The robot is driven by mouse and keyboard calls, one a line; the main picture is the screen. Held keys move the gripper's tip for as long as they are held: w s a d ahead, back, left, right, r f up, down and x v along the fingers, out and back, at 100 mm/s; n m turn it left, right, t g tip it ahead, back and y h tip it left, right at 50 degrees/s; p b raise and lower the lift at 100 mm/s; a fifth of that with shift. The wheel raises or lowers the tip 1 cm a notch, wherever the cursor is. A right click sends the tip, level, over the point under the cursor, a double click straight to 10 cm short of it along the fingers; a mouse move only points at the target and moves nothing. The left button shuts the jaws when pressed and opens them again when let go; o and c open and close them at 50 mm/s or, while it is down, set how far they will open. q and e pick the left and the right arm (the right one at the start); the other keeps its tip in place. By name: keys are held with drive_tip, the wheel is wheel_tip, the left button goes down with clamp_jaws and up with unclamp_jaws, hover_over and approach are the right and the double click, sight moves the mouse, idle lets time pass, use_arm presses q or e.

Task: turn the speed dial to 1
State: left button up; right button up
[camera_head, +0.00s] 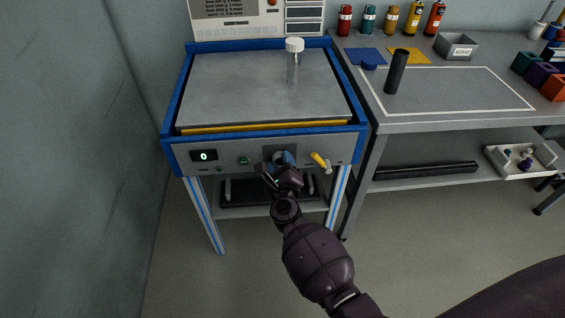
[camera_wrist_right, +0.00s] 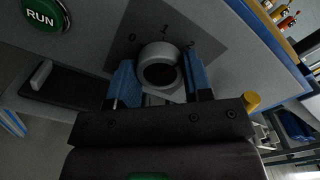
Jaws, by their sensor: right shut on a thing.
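The speed dial (camera_wrist_right: 158,58) is a round grey knob on a dark plate marked 0, 1 and 2 on the machine's front panel. My right gripper (camera_wrist_right: 157,82) is shut on the dial, one blue finger on each side. In the head view my right gripper (camera_head: 279,165) reaches the panel and mostly hides the dial. I cannot tell which mark the dial points to. The panel's display (camera_head: 204,156) reads 0. My left gripper is not in view.
A green RUN button (camera_wrist_right: 43,14) sits left of the dial, and a yellow lever (camera_head: 319,160) to its right. A white-capped clear container (camera_head: 294,62) stands on the machine's flat top. A workbench (camera_head: 440,122) with a black cylinder (camera_head: 396,72) stands to the right.

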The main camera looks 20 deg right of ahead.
drive_tip(key=n, duration=0.1)
drive_tip(key=n+p, duration=0.1)
drive_tip(key=n, duration=0.1)
drive_tip(key=shift+r+n, duration=0.2)
drive_tip(key=shift+n, duration=0.1)
drive_tip(key=n+p, duration=0.1)
drive_tip(key=n, duration=0.2)
drive_tip(key=shift+f, duration=0.1)
drive_tip(key=shift+n, duration=0.4)
drive_tip(key=shift+f+p, duration=0.1)
drive_tip(key=shift+p, duration=0.2)
drive_tip(key=o, duration=0.9)
